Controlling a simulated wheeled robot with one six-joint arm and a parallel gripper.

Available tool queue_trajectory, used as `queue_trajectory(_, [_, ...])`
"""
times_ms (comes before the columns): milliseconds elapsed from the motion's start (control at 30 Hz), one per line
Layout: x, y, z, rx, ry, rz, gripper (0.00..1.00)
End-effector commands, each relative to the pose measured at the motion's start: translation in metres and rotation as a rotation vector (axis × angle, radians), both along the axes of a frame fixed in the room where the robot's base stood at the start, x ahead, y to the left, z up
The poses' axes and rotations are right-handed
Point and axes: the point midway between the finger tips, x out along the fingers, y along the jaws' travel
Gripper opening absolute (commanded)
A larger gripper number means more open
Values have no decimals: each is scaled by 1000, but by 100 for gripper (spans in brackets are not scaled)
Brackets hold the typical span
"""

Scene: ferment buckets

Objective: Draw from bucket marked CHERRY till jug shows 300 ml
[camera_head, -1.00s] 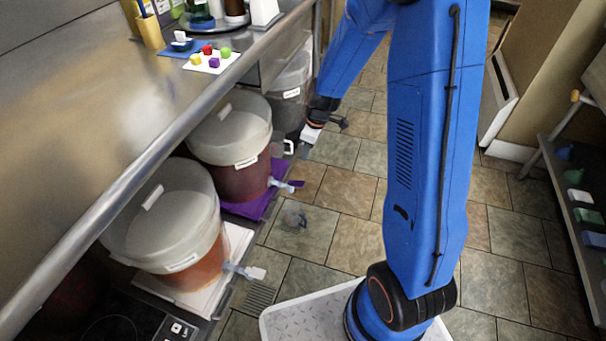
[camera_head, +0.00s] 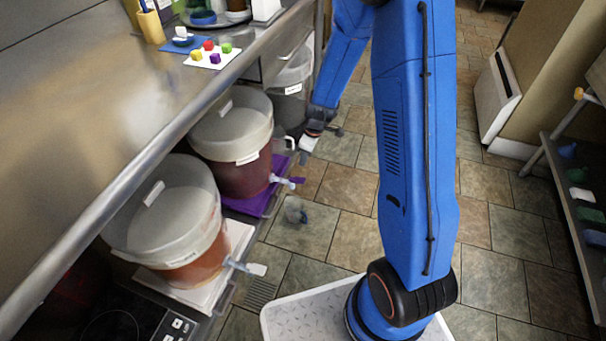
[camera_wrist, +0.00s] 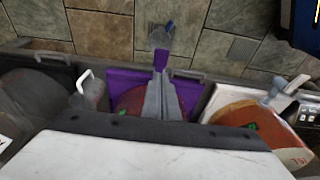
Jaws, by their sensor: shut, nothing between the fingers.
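Three lidded buckets stand in a row below the counter, and I cannot read their labels. The middle bucket (camera_head: 235,180), with dark red liquid, stands on a purple mat (camera_head: 236,204) and has a purple-handled tap (camera_head: 287,181). The front bucket (camera_head: 183,264) holds orange-red liquid and has a white-handled tap (camera_head: 246,266). The back bucket (camera_head: 287,93) is greyish. A jug-like vessel with a white handle (camera_wrist: 86,82) is left of the purple mat in the wrist view. My gripper (camera_wrist: 161,74) is shut and empty, in front of the middle bucket in that view.
A small clear greyish object (camera_head: 294,211) is on the tiled floor near the middle tap. The counter's metal edge (camera_head: 172,128) overhangs the buckets. A shelf (camera_head: 575,205) stands at the right. The floor between is mostly clear.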

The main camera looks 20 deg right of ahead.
Motion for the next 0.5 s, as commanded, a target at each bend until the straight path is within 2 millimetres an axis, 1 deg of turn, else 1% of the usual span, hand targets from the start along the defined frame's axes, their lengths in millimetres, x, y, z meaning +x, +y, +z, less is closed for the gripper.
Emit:
queue_trajectory(100, [2, 3, -18, 1, 3, -1, 0])
queue_trajectory(333, [6, 8, -50, 0, 3, -1, 0])
queue_trajectory(500, [3, 5, -70, 0, 2, -3, 0])
